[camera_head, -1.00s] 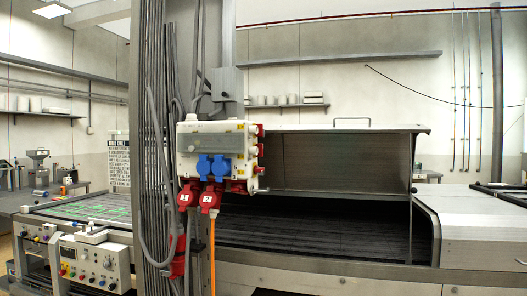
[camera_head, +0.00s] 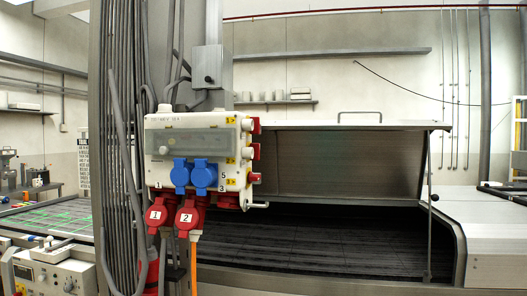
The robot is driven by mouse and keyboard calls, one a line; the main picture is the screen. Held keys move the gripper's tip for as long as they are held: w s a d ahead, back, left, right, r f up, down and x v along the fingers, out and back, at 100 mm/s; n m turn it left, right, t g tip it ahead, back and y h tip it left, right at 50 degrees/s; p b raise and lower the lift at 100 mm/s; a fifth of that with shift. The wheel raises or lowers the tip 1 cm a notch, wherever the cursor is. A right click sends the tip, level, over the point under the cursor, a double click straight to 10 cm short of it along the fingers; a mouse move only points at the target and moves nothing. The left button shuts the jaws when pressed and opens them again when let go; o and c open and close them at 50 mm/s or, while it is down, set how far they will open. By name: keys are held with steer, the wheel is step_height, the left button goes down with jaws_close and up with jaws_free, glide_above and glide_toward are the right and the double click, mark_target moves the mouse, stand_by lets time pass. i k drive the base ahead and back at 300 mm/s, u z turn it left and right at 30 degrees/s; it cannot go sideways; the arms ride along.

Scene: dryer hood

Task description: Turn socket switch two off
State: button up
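A white socket box (camera_head: 200,150) is mounted on a grey column left of centre in the head view. Two blue sockets (camera_head: 193,174) sit on its lower front. Below hang two red sockets, the left labelled 1 (camera_head: 155,216) and the right labelled 2 (camera_head: 187,217). The box's right side carries several red parts, at the top (camera_head: 255,126), middle (camera_head: 254,151) and bottom (camera_head: 254,178). Which of these is switch two, and its position, I cannot tell. An orange cable runs down from the socket labelled 2. My gripper is not in view.
A dryer with its metal hood (camera_head: 345,163) raised stands right of the box, with a dark belt (camera_head: 330,240) below. A control panel (camera_head: 50,275) is at lower left. Grey cables (camera_head: 113,140) run down the column. A shelf (camera_head: 275,102) is on the back wall.

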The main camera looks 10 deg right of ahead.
mark_target(256, 147)
steer(key=i, duration=1.05)
steer(key=u, duration=0.1)
steer(key=k, duration=0.65)
steer(key=u, duration=2.4)
